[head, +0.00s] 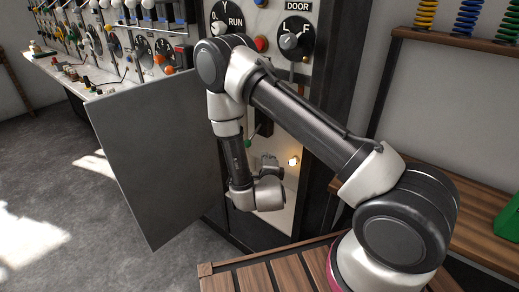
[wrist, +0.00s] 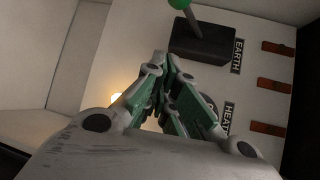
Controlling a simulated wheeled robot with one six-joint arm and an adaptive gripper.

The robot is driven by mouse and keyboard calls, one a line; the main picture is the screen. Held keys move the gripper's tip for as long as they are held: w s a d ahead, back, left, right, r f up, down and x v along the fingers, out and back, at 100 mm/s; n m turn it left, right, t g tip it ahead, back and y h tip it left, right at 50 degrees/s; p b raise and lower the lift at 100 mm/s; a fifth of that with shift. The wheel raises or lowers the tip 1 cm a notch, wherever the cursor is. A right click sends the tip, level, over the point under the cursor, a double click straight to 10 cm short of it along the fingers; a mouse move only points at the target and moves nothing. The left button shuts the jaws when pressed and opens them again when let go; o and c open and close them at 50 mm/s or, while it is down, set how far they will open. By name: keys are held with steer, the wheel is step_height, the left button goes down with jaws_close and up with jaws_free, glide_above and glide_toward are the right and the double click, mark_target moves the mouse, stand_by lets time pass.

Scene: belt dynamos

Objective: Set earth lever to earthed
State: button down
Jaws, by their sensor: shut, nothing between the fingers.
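The earth lever (wrist: 191,18) shows at the top of the wrist view. It has a green knob (wrist: 180,3), partly cut off by the picture edge, and a thin stem rising from a black base (wrist: 203,42) beside the EARTH label (wrist: 238,55). In the head view its green knob (head: 248,143) shows only as a small spot beside my arm. My gripper (wrist: 158,65) is shut and empty, its fingertips just below and left of the black base in the wrist view. I cannot tell whether they touch anything. The gripper also shows in the head view (head: 269,163) inside the open cabinet.
A grey door (head: 155,155) stands open left of the cabinet. A lit lamp (head: 293,160) is near my gripper. A HEAT label (wrist: 228,118) and several red-brown blocks (wrist: 275,85) are on the panel. A DOOR dial (head: 294,38) sits above. A slatted wooden surface (head: 265,275) is in front.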

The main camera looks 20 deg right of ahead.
mark_target(253, 136)
steer(key=x, duration=1)
steer(key=shift+s+a+r, duration=0.1)
steer(key=shift+a+r, duration=0.05)
steer(key=shift+a, duration=0.85)
steer(key=shift+a+r, duration=0.15)
steer(key=shift+a, duration=0.85)
steer(key=shift+s+a+r+g, duration=0.1)
steer(key=shift+a+r+g, duration=0.05)
steer(key=shift+r+g, duration=0.15)
